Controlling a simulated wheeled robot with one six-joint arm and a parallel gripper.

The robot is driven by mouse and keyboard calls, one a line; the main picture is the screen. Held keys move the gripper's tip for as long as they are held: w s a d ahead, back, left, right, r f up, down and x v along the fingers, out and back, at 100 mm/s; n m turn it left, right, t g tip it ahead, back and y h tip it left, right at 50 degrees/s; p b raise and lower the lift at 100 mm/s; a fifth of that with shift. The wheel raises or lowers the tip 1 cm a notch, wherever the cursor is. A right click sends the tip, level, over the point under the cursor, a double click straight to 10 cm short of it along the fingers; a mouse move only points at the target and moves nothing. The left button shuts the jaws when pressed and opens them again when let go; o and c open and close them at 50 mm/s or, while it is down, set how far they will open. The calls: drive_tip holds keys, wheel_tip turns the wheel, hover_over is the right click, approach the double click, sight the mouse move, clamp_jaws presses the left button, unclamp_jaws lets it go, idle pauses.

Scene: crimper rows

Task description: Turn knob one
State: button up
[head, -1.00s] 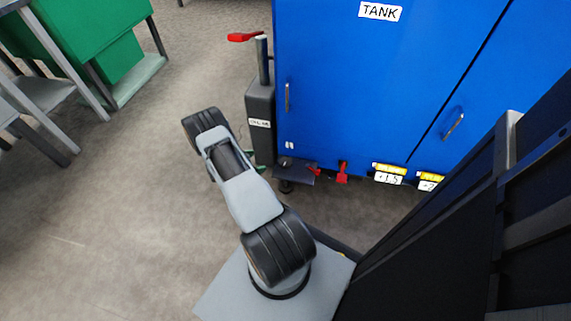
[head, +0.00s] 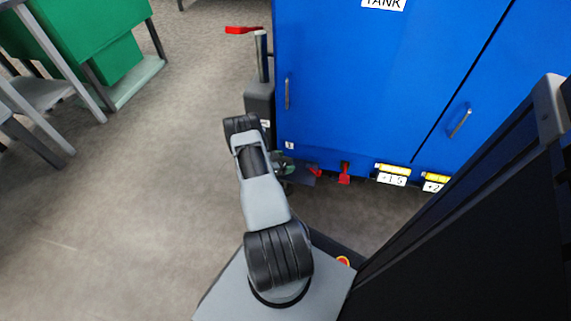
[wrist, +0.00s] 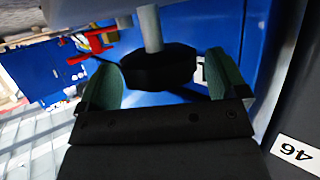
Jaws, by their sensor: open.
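A dark, faceted knob (wrist: 158,68) on a pale grey stem (wrist: 151,28) shows in the wrist view. I cannot read a number on it, so I cannot tell for sure that it is knob one. My gripper (wrist: 160,72) is open, with one green finger on each side of the knob. I cannot tell whether the fingers touch it. In the head view my gripper (head: 286,166) is mostly hidden behind my arm, low at the left corner of the blue tank cabinet (head: 360,80).
Red handles (head: 344,172) hang under the cabinet, near yellow-and-white labels (head: 393,174). A grey post with a red lever (head: 242,30) stands left of the cabinet. A green bench (head: 95,40) is at the upper left. Open floor (head: 120,220) lies to the left.

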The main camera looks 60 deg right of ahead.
drive_tip(key=shift+s+d+f, duration=0.15)
drive_tip(key=shift+s+d, duration=0.05)
drive_tip(key=shift+d, duration=0.1)
drive_tip(key=c, duration=0.9)
drive_tip(key=shift+c, duration=0.2)
drive_tip(key=shift+n, duration=0.3)
